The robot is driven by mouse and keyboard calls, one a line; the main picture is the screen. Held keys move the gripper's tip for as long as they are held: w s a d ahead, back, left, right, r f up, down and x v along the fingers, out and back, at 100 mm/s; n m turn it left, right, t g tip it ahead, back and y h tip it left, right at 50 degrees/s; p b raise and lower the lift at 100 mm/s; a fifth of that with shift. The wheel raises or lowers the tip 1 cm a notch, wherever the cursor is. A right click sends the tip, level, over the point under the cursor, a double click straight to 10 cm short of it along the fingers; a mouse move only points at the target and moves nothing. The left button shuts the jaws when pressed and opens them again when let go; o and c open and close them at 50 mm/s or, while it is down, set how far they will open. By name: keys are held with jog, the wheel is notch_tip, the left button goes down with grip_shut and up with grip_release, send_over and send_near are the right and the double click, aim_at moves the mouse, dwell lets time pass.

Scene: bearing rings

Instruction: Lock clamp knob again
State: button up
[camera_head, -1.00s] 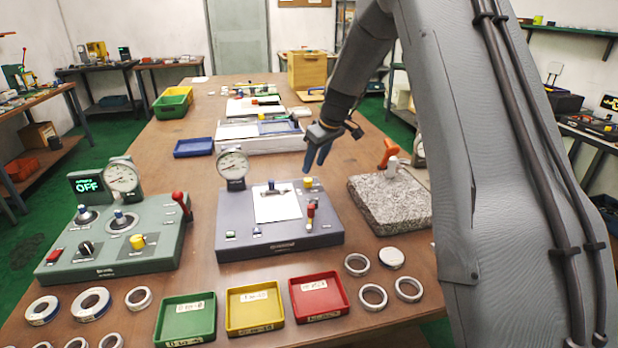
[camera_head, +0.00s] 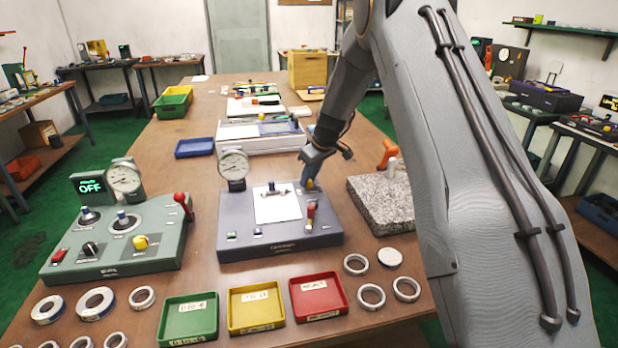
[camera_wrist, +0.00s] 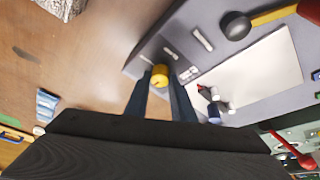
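A small yellow knob (camera_head: 310,184) stands at the back right of the grey fixture (camera_head: 232,218) in the middle of the table. My gripper (camera_head: 309,180) is lowered over this knob, its blue fingers pointing down. In the wrist view the yellow knob (camera_wrist: 160,76) lies between the tips of the two fingers (camera_wrist: 161,84). The fingers look open, one on each side of the knob; contact is not clear. In the head view the fingers partly hide the knob. A red-topped lever (camera_head: 311,212) stands nearer the front of the fixture.
A dial gauge (camera_head: 233,168) stands at the fixture's back left. A granite block (camera_head: 375,205) with an orange-handled stand is close on the right. Green (camera_head: 188,318), yellow (camera_head: 256,306) and red (camera_head: 319,296) trays and several loose rings lie in front.

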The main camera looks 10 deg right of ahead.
grip_shut()
jog(key=m, duration=0.2)
jog(key=m+h+p, duration=0.1)
jog(key=m, duration=0.1)
jog(key=shift+a+t+h, duration=0.2)
jog(key=shift+t+h, duration=0.1)
jog(key=m+h, duration=0.1)
jog(key=m, duration=0.2)
jog(key=shift+a+b, duration=0.1)
jog(key=shift+b, duration=0.3)
jog(key=m+h+b, duration=0.1)
jog(key=m+b, duration=0.1)
jog(key=b, duration=0.1)
jog(key=m+h+b, duration=0.1)
jog(key=m+b, duration=0.2)
jog(key=shift+w+a+f+m+g, duration=0.1)
jog(key=shift+w+f+m+g, duration=0.1)
jog(key=shift+m+g, duration=0.15)
jog(key=m+g+b, duration=0.1)
jog(key=m+b, duration=0.1)
jog(key=m+h+b, duration=0.1)
jog(key=m+b, duration=0.1)
jog(key=m, duration=0.1)
jog(key=shift+r+g+h+b, duration=0.2)
jog(key=shift+g+h+b, duration=0.1)
jog(key=shift+g, duration=0.05)
jog(key=shift+a+m, duration=0.1)
jog(key=shift+m, duration=0.15)
